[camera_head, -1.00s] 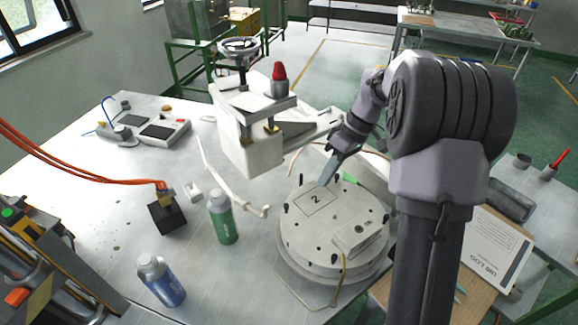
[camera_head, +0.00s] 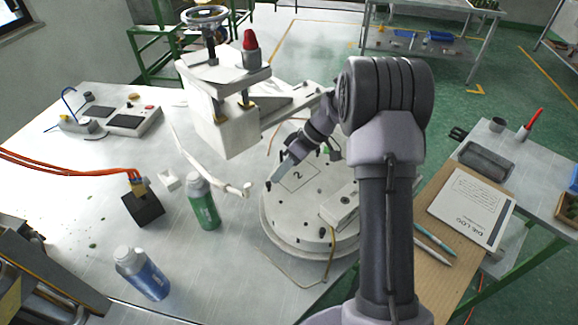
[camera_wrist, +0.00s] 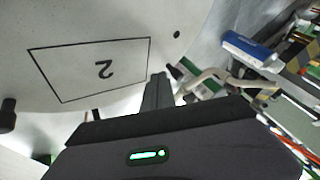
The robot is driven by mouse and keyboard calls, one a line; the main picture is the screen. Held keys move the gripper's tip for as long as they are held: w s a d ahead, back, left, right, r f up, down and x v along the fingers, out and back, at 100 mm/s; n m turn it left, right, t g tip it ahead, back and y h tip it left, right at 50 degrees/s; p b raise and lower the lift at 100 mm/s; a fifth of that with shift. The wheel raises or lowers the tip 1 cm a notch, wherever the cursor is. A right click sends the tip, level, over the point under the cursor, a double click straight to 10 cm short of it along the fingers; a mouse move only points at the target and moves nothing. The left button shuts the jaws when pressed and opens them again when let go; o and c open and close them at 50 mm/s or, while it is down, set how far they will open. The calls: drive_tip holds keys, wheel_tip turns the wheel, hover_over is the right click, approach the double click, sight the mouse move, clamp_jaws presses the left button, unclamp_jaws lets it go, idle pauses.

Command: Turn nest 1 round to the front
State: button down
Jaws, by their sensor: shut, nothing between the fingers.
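The round grey turntable (camera_head: 313,222) stands on the bench with a dark outline marked 2 (camera_head: 298,176) at its back left. A pale rectangular block (camera_head: 342,206) lies on its front right. Short black pegs stand around the rim. No number 1 is readable. My gripper (camera_head: 279,175) is shut and empty, low over the disc's left back edge, beside the 2 outline. In the wrist view, the closed fingers (camera_wrist: 158,90) are close to a black peg (camera_wrist: 174,72) at the rim; I cannot tell whether they touch. My arm hides part of the disc's back right.
The white press unit with a handwheel (camera_head: 205,16) and red knob (camera_head: 250,42) stands close behind the disc. A white pipe (camera_head: 240,190), green bottle (camera_head: 202,202) and blue bottle (camera_head: 140,272) are left of it.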

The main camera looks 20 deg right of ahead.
drive_tip(key=shift+s+a, duration=0.15)
drive_tip(key=shift+a, duration=0.1)
drive_tip(key=shift+s, duration=0.1)
idle(0.3)
